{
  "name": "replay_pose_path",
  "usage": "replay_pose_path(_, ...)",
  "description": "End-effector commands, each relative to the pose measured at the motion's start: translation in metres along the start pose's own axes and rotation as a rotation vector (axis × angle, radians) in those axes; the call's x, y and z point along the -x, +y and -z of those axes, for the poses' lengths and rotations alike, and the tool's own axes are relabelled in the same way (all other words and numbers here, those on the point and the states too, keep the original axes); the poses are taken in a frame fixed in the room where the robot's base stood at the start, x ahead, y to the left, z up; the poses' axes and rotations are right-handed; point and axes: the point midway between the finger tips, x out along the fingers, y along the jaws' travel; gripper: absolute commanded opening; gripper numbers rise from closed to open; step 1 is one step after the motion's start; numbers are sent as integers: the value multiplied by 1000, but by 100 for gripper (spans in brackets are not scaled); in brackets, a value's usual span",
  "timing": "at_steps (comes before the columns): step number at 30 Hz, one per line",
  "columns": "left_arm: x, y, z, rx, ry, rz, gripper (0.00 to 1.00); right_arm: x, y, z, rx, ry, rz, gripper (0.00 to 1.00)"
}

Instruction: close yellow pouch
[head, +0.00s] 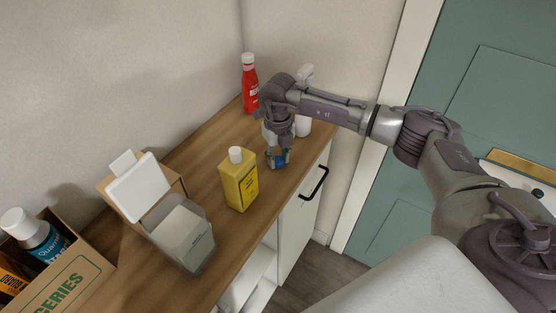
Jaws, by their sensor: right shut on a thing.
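The yellow pouch (239,181) stands upright on the wooden counter, with dark printing on its front. A white cap (236,155) shows at its top; I cannot tell how tightly it sits. My right gripper (279,158) is just to the right of and behind the pouch, pointing down and apart from it. It is shut on a small bluish thing (281,162) low over the counter, mostly hidden by the fingers. My left gripper is not in view.
A red bottle (249,88) stands at the back by the wall. A white object (303,126) is partly hidden behind my right gripper. An open container with a white lid (138,187) and a groceries box (68,283) stand at the left. A cabinet handle (315,184) juts out at the front.

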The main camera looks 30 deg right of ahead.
Motion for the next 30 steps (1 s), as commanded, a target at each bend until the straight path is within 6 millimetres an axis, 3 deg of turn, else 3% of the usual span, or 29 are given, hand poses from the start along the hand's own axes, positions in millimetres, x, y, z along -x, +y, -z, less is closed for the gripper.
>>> replay_pose_path(8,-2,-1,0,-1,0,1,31,5,0,0,0,-2,0,21)
replay_pose_path(16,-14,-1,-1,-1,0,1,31,42,0,-1,-1,-6,-1,21)
replay_pose_path(30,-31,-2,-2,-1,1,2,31,93,-43,82,-1,-1,3,21)
